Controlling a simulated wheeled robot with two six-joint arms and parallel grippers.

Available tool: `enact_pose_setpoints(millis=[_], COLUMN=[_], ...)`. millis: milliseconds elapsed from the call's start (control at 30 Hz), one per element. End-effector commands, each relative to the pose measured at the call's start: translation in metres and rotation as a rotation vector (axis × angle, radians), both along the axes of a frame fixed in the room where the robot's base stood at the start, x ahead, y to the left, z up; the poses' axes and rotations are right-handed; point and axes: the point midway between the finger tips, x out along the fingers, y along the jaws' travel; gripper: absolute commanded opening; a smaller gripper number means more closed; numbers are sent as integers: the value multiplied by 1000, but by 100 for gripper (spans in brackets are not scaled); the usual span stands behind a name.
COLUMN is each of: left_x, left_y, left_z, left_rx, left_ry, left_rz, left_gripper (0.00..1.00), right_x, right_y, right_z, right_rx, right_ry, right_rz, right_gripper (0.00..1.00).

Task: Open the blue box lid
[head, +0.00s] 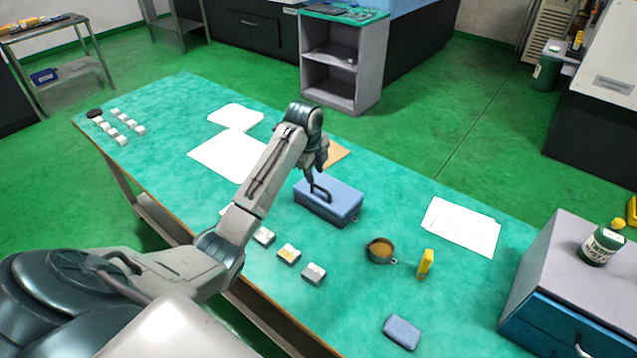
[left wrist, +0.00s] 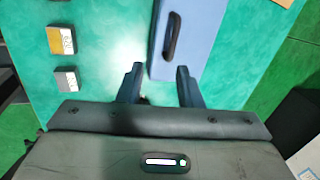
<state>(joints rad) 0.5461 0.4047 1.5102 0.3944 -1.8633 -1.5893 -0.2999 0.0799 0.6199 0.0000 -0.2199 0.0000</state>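The blue box (head: 340,207) stands on the green table with its lid shut and a dark handle (head: 321,190) on top. In the left wrist view the box (left wrist: 205,40) is at the top centre, with its dark handle (left wrist: 171,38) upright in the picture. My left gripper (head: 316,173) is above the box, close to the handle. My right gripper is not in view.
Several small blocks (head: 289,254) lie left of the box. A round brown-filled pot (head: 380,250), a yellow item (head: 425,264) and a blue-grey block (head: 401,332) lie to the right. White paper (head: 461,227) lies flat. A grey-blue cabinet (head: 560,290) stands at the right.

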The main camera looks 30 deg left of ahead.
Motion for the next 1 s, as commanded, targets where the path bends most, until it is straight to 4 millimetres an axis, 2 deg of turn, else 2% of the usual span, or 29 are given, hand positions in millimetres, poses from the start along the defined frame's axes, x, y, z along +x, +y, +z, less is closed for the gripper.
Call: enact_pose_setpoints(millis=[33, 100, 267, 367, 700, 833, 1000], left_x=[8, 14, 19, 21, 33, 36, 38], left_y=[6, 11, 14, 14, 12, 12, 12], left_z=[11, 19, 20, 8, -54, -70, -80], left_rx=[0, -1, -3, -3, -3, -2, -1], left_ry=[-1, 0, 3, 5, 5, 4, 2], left_rz=[-29, -63, -92, -91, -91, -89, -90], left_gripper=[32, 32, 32, 32, 32, 32, 32], right_x=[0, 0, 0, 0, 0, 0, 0], right_y=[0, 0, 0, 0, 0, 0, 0], right_z=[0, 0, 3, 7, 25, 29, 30], right_rx=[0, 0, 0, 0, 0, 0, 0], right_ry=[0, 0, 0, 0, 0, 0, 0], right_rz=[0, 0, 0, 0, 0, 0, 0], right_gripper=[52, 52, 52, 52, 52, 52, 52])
